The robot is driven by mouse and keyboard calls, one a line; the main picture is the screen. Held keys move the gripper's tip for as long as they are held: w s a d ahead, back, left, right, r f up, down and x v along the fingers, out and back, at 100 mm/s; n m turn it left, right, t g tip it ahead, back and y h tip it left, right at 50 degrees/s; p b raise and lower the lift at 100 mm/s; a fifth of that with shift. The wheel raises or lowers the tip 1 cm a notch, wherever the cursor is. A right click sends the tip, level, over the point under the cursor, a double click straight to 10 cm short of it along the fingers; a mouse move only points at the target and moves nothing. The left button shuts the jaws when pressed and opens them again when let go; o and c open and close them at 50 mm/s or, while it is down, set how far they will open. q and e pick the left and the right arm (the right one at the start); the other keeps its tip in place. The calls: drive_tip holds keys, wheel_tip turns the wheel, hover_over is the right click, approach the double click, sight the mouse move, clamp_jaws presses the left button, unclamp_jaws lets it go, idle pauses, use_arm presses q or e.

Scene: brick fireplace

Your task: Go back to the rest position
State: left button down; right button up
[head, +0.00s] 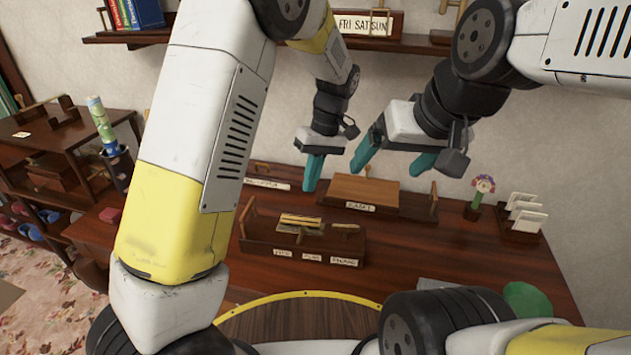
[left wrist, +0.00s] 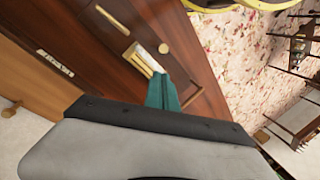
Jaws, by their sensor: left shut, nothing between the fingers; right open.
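My left gripper (head: 313,172) hangs above the back part of the dark wooden desk (head: 455,262). Its teal fingers are shut together with nothing between them. In the left wrist view the same teal fingers (left wrist: 163,93) point down over the desk, a wooden organiser beneath them. My right gripper (head: 394,161) is just to the right, in the air near the wall. Its two teal fingers are spread apart and the gap looks empty. Both arms reach forward, and the left arm hides part of the desk and the left side.
On the desk are a labelled wooden organiser (head: 260,245), a wooden box (head: 362,190), a card rack (head: 519,222) and a flower figure (head: 480,190). A small cabinet (head: 50,150) stands at left.

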use_arm(q)
drive_tip(key=shift+r, duration=0.4)
